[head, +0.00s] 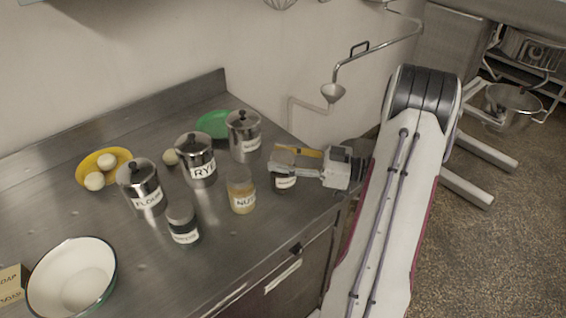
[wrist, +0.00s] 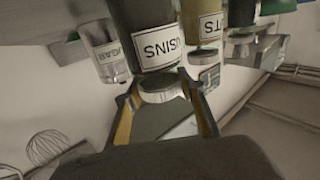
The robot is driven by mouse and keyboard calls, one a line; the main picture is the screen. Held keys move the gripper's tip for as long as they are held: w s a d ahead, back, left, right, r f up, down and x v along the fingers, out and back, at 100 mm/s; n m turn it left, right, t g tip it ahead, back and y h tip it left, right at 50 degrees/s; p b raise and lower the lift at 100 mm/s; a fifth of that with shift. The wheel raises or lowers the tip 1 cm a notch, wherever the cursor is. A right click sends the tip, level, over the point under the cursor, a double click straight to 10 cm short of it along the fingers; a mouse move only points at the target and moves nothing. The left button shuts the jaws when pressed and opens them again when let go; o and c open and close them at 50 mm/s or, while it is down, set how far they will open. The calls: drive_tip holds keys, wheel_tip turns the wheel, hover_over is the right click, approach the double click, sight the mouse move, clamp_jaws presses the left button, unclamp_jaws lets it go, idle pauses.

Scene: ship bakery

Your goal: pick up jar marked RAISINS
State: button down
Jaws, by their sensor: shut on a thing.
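The jar marked RAISINS (wrist: 157,52) is dark with a white label and a metal lid; only the end of the word shows in the wrist view, upside down. My gripper (wrist: 166,98) is shut on this jar at its lid, one finger on each side. In the head view, my gripper (head: 297,160) comes in from the right above the dark jar (head: 285,183) and hides its top. The jar is close to the counter's right edge. I cannot tell whether its base touches the counter.
A NUTS jar (head: 241,197) stands just left of it. A metal canister (head: 243,145) is behind. RYE (head: 195,165) and FLOUR (head: 140,192) canisters and another dark jar (head: 182,226) stand farther left. A white bowl (head: 72,277) is at the front left.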

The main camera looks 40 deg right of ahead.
drive_tip(key=shift+r, duration=0.2)
drive_tip(key=shift+r, duration=4.8)
drive_tip(key=shift+r, duration=0.1)
